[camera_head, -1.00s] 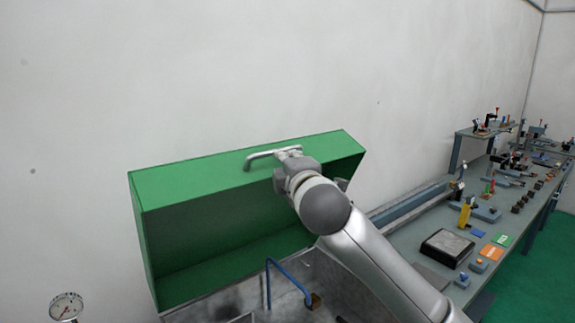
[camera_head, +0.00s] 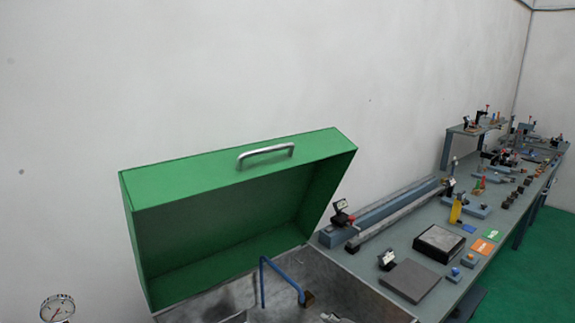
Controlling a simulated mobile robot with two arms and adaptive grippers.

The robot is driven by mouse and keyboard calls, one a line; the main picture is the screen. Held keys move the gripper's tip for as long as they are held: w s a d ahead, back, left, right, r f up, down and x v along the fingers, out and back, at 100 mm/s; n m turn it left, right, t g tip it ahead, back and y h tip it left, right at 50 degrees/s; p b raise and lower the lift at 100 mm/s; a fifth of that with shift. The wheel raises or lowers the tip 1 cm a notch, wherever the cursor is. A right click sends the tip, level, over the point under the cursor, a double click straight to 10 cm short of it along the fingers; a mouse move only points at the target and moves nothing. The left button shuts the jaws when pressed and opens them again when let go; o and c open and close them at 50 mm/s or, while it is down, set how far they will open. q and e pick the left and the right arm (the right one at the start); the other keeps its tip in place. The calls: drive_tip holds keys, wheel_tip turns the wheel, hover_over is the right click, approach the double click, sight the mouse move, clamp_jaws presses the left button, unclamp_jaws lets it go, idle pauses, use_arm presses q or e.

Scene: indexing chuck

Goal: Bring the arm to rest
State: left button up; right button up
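A green lid (camera_head: 235,200) with a metal handle (camera_head: 266,152) stands open over a grey metal tank (camera_head: 345,290). No arm and no gripper shows in the head view now. The handle is free, with nothing touching it.
A blue bent pipe (camera_head: 264,280) rises inside the tank. On the right a long grey bench (camera_head: 400,242) carries a long rail, a dark block (camera_head: 438,241), a flat grey plate (camera_head: 410,280) and several small tools. A dial gauge (camera_head: 57,308) is at lower left. Green floor (camera_head: 540,270) is clear at right.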

drive_tip(key=s+d+f+m+g+h, duration=0.1)
drive_tip(key=s+d+f+m+g, duration=0.25)
drive_tip(key=s, duration=0.55)
drive_tip(key=s+d+f+m+g+h, duration=0.15)
drive_tip(key=s+d+f, duration=0.35)
drive_tip(key=s, duration=0.5)
drive_tip(key=s+d+f+m+g, duration=0.1)
drive_tip(key=s+d+f+m, duration=0.3)
drive_tip(key=s, duration=0.5)
wheel_tip(320, 180, down, 35)
drive_tip(key=s+g+b, duration=0.2)
drive_tip(key=b, duration=0.6)
drive_tip(key=s+d+f+b, duration=0.1)
drive_tip(key=s+f+b, duration=0.2)
drive_tip(key=s+f, duration=0.5)
drive_tip(key=s+d+f+n+g+b, duration=0.1)
drive_tip(key=s+f+b, duration=0.2)
drive_tip(key=s+f, duration=0.5)
wheel_tip(320, 180, down, 7)
drive_tip(key=shift+s+d+r, duration=0.1)
drive_tip(key=shift+s+d, duration=0.2)
drive_tip(key=shift+s, duration=0.1)
